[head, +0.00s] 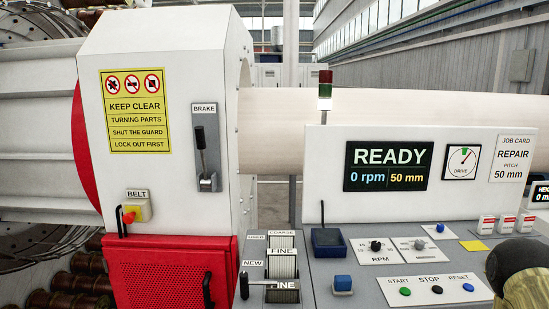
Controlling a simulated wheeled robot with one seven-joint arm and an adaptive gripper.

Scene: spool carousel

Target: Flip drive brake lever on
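The brake lever (202,150) is a black handle on a grey plate (212,128) under a BRAKE label (204,107), in the head view left of centre. The plate is on the right part of the white machine housing (205,60). The handle points up, leaning slightly left, with its lower end at a block low on the plate. Nothing touches it. No gripper fingers can be made out in this view, so I cannot see my gripper's state.
The display (388,167) reads READY, 0 rpm, 50 mm. A console (325,280) with buttons and selector levers (258,283) stands below. A BELT switch (130,213) is at lower left. A dark rounded shape (518,268) covers the lower right corner; I cannot tell what it is.

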